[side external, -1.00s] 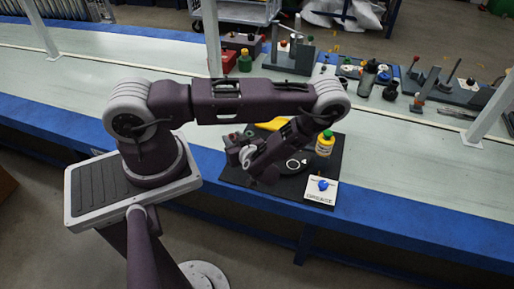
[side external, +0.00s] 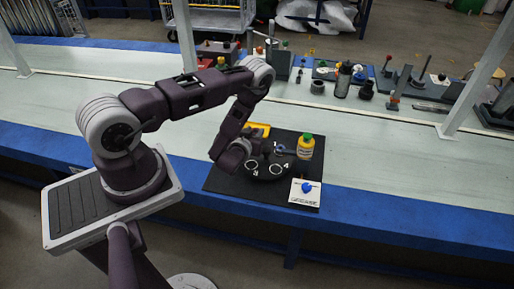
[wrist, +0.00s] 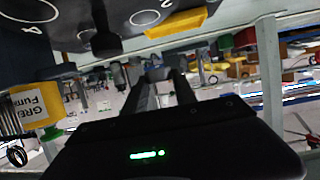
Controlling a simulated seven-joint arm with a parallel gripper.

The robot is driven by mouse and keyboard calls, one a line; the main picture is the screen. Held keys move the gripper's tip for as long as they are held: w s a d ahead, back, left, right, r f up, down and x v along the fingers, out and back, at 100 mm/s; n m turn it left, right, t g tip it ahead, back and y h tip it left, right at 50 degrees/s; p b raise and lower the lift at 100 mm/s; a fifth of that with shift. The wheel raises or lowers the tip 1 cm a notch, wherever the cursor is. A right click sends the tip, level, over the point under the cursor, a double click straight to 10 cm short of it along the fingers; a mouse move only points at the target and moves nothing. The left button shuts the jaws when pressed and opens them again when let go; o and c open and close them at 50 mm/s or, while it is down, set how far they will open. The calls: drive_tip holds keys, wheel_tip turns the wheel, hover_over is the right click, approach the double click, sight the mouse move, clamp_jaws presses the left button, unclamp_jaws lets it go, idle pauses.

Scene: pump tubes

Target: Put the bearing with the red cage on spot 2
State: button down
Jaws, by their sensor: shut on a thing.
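A black disc (side external: 268,170) with numbered white rings lies on the dark mat (side external: 222,182); rings 3 and 4 show in the side view. In the wrist view, spot 2 (wrist: 147,17) is a white ring at the top, beside the yellow tray (wrist: 178,23). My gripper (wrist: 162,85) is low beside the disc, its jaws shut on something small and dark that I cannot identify. My wrist hides the fingertips in the side view. I cannot make out the bearing with the red cage in either current view.
A yellow bottle with a green cap (side external: 305,147) stands at the mat's right. A white card (side external: 304,192) with a blue knob lies at the front right. Several tools and fixtures, including a dark bottle (side external: 343,80), stand farther back. The conveyor right of the mat is clear.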

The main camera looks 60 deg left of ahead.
sight(254, 129)
drive_tip(key=w+r+m+t+h, duration=0.1)
drive_tip(key=a+r+m+t+h, duration=0.1)
drive_tip(key=m+h, duration=0.1)
drive_tip(key=w+r+m+t+h, duration=0.1)
drive_tip(key=m+h, duration=0.1)
drive_tip(key=shift+w+a+r, duration=0.3)
drive_tip(key=shift+w+r, duration=0.05)
drive_tip(key=shift+r, duration=0.05)
drive_tip(key=r+m+h, duration=0.1)
drive_tip(key=s+r+m+h, duration=0.1)
drive_tip(key=r+m+h, duration=0.1)
drive_tip(key=shift+s+a+r+t+h, duration=0.15)
drive_tip(key=shift+s+t+h, duration=0.15)
drive_tip(key=shift+s+h, duration=0.3)
drive_tip(key=shift+h, duration=0.1)
wheel_tip(254, 129, down, 15)
drive_tip(key=shift+r, duration=0.2)
drive_tip(key=shift+f, duration=0.1)
drive_tip(key=c, duration=1)
unclamp_jaws()
